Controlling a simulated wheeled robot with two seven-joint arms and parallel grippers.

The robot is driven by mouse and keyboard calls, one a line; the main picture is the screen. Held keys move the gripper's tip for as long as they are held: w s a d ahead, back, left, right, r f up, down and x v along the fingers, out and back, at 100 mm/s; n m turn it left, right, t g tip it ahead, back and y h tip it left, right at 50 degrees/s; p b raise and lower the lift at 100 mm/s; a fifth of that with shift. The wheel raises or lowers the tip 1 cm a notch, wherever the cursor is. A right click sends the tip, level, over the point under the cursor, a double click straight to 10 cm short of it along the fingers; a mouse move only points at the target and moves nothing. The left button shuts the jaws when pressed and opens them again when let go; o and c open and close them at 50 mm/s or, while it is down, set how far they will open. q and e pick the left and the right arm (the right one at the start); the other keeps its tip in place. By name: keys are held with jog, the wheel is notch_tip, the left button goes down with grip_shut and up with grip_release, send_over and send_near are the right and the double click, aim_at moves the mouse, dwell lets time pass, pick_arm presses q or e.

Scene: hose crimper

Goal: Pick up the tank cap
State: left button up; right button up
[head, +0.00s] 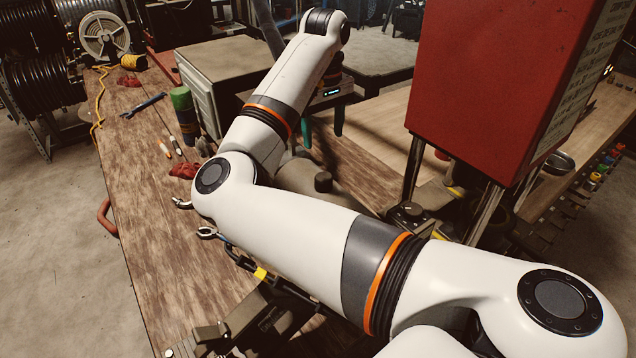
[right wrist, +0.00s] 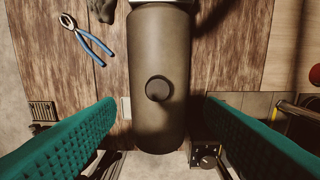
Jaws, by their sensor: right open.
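The tank cap (right wrist: 159,88) is a small dark round knob on top of an olive-brown cylindrical tank (right wrist: 160,45). In the head view the cap (head: 323,181) stands up from the tank, which is partly hidden behind my right arm. My right gripper (head: 323,125) has teal fingers, open and empty, above the bench beyond the cap in the head view. In the right wrist view the two fingers (right wrist: 160,102) stand wide apart, one on each side of the tank, with the cap between them in the picture. They appear clear of the cap. My left gripper is not in view.
A large red box (head: 500,85) on posts stands right of the tank. A grey cabinet (head: 215,75) and a green can (head: 184,108) stand on the wooden bench (head: 150,230). Blue-handled pliers (right wrist: 88,42) lie left of the tank. The left part of the bench is mostly clear.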

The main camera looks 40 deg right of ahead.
jog(key=p, duration=0.2)
send_over(324, 177)
jog(key=f, duration=0.5)
jog(key=shift+w+d, duration=0.2)
jog(key=shift+d, duration=0.05)
jog(key=f, duration=0.1)
jog(key=f+p, duration=0.1)
jog(key=f, duration=0.3)
jog(key=shift+s+a+p, duration=0.1)
jog(key=shift+a+p, duration=0.15)
jog(key=shift+p, duration=0.15)
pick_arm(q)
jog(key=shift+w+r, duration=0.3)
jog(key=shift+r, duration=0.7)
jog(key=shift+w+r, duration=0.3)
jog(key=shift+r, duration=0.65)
pick_arm(e)
jog(key=shift+f, duration=0.55)
jog(key=c, duration=1)
